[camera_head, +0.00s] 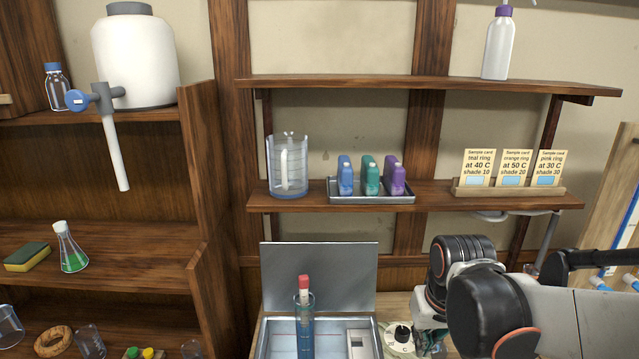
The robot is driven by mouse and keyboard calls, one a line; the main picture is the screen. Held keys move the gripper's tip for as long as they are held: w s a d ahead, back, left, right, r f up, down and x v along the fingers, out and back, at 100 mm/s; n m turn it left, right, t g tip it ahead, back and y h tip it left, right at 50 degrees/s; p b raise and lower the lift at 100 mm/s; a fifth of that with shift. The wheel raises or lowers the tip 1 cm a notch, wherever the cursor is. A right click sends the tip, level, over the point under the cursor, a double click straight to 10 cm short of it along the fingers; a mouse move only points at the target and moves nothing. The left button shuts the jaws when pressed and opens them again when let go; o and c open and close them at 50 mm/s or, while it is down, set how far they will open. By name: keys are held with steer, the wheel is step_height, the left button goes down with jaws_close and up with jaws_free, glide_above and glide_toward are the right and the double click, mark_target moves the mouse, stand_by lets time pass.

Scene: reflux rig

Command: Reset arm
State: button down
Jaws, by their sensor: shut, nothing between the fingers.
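My arm (490,305) is folded at the lower right, with black joints and white-grey links. It covers part of the bench behind it. My gripper's fingers do not show in this view; they are hidden or outside the picture.
A steel bath with a raised lid (318,277) stands left of my arm, with a blue-filled cylinder (305,335) at it. A white dial (399,337) is close to my arm. Shelves above hold a jug (288,166), a bottle tray (372,198) and sample cards (515,165). A white tank (135,60) stands upper left.

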steer(key=s+f+t+b, duration=0.1)
steer(key=s+t+b, duration=0.3)
steer(key=s+b, duration=0.3)
steer(key=shift+s, duration=1.6)
steer(key=shift+f, duration=0.1)
